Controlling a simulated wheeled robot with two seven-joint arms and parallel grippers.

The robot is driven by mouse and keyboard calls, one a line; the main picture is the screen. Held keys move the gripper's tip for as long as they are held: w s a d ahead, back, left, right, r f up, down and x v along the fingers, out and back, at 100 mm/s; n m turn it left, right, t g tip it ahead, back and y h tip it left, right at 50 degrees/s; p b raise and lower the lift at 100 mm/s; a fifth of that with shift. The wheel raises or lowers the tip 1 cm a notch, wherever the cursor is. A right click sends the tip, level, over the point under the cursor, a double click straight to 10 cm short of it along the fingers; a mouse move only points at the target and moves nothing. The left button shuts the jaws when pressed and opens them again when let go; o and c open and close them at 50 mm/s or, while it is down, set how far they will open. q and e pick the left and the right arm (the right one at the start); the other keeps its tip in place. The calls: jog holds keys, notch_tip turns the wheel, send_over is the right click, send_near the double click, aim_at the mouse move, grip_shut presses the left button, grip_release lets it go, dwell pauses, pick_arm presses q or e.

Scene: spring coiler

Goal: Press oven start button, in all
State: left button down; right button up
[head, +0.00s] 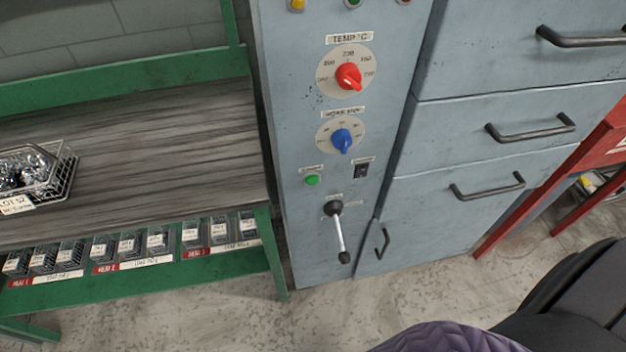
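The oven's grey control panel (300,240) stands upright in the middle of the head view. A small green round button (312,180) sits on it under a label too small to read; I take it to be the start button. A black rocker switch (362,170) is to its right. Above are a red temperature knob (348,77) and a blue knob (342,139), each on a pale dial. Below is a lever (340,232) with black ends. Nothing covers the button. Neither of my grippers is in view.
Grey drawers (500,130) with dark bar handles adjoin the panel on the right. A green-framed bench (130,150) stands left, carrying a wire basket (40,172) of metal parts, with labelled bins (125,245) below. A red frame (600,140) is far right. Floor (330,315) shows in front.

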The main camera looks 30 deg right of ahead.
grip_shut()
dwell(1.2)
